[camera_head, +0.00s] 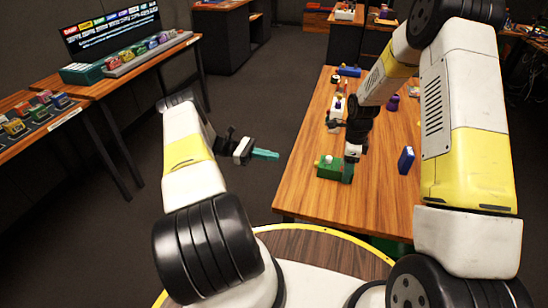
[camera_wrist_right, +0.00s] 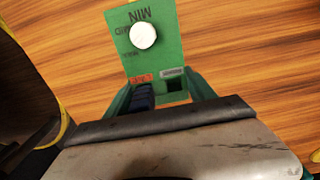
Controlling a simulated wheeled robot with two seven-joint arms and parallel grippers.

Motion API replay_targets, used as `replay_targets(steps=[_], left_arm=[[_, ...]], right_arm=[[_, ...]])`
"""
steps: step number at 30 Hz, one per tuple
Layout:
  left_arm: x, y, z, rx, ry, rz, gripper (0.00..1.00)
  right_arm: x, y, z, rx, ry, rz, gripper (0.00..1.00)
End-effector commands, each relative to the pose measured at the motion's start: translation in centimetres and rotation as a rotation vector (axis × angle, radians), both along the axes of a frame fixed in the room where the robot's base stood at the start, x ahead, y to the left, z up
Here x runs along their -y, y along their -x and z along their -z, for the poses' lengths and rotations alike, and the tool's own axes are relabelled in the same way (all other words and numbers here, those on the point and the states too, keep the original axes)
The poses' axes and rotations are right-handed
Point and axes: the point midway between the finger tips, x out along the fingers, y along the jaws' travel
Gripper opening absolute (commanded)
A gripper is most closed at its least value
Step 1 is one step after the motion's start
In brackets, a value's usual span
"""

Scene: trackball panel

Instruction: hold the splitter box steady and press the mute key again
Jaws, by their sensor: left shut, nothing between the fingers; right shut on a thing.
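The green splitter box (camera_head: 329,167) sits near the left front part of the wooden table. In the right wrist view the box (camera_wrist_right: 150,58) has a round white knob, printed lettering, a small red label, a grey label and a dark square. I cannot tell which part is the mute key. My right gripper (camera_head: 349,169) is shut on the box's right end; its teal fingers (camera_wrist_right: 163,95) flank the box in the wrist view. My left gripper (camera_head: 265,155) is shut and empty, in the air left of the table, apart from the box.
A blue block (camera_head: 406,160) stands upright on the wooden table (camera_head: 310,198), right of the box. A purple object (camera_head: 393,103) and several small items lie farther back. Side tables with coloured devices (camera_head: 150,46) and a screen (camera_head: 112,28) stand at left. Floor between is clear.

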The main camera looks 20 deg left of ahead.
Motion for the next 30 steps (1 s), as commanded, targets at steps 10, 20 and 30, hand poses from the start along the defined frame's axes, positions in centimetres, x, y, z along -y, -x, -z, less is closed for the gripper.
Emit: replay_targets(steps=[10, 20, 30], left_arm=[[0.03, -0.01, -0.02, 0.0, 0.0, 0.0, 0.0], [0.04, -0.01, -0.02, 0.001, 0.0, 0.0, 0.0], [0.04, -0.01, -0.02, 0.001, 0.0, 0.0, 0.0]], right_arm=[[0.0, -0.02, -0.02, 0.001, 0.0, 0.0, 0.17], [0.0, -0.02, -0.02, 0.0, 0.0, 0.0, 0.89], [0.0, -0.07, -0.66, 0.002, 0.0, 0.0, 0.89]])
